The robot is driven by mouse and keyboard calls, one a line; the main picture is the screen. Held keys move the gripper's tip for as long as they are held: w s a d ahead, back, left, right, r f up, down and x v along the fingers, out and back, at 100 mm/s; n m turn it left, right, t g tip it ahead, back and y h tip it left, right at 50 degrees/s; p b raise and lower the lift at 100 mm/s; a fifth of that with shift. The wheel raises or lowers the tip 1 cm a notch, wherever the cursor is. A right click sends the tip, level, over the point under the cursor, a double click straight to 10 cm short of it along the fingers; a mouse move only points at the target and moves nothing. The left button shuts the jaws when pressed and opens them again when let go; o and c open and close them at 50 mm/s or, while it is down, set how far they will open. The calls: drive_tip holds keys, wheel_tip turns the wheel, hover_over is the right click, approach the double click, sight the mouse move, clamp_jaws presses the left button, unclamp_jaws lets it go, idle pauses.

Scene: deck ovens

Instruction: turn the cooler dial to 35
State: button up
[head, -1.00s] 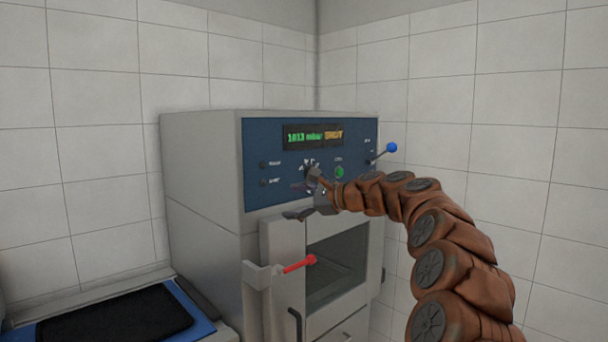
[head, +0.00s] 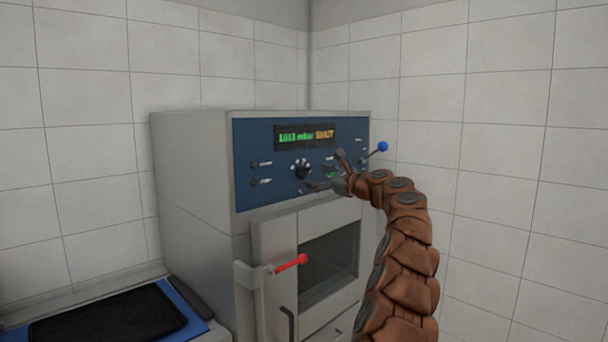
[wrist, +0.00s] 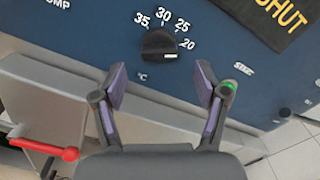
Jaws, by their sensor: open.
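The cooler dial (head: 302,172) is a black round knob on the blue front panel (head: 252,140). In the wrist view the dial (wrist: 159,44) shows white marks 35, 30, 25 and 20 around it, with the °C label below. A white mark on the knob's lower right edge lies below the 20. My gripper (head: 328,170) is open and empty. In the wrist view the gripper (wrist: 160,80) has its purple-padded fingers spread, with the dial ahead between them, apart from both.
A green button (wrist: 228,85) sits by the right finger. A blue-tipped lever (head: 382,147) is at the panel's right. A red-tipped handle (head: 290,263) sticks out from the oven door below. A black tray (head: 108,314) lies at lower left.

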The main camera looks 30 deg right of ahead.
sight(308, 174)
drive_tip(key=shift+p+x, duration=0.6)
drive_tip(key=shift+x, duration=1.45)
drive_tip(key=shift+a, duration=0.1)
